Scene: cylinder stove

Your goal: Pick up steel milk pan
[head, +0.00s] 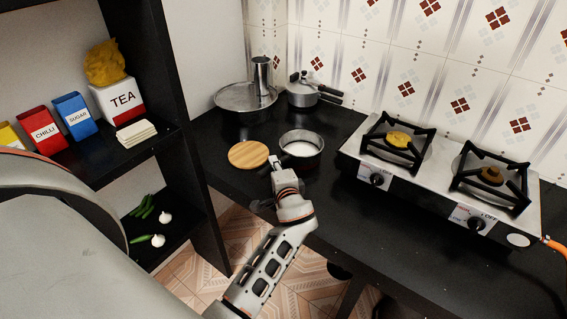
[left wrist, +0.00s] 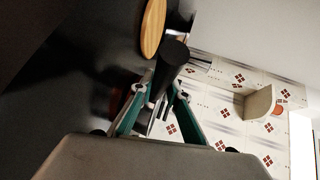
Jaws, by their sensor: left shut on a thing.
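The steel milk pan (head: 302,146) is a small open pan with a pale inside, on the black counter just right of the round wooden board. Its dark handle points toward my left gripper (head: 277,166). In the left wrist view, the dark handle (left wrist: 173,58) runs between the fingers of my left gripper (left wrist: 161,96), which is shut on it. The fingers hide part of the handle. I cannot tell whether the pan is touching the counter or slightly above it. My right gripper is not in view.
The wooden board (head: 249,154) lies close left of the pan. A wide lidded pan (head: 240,97) and a smaller lidded pot (head: 302,94) stand behind. A two-burner stove (head: 411,170) is to the right. A black shelf (head: 183,125) with boxes stands left.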

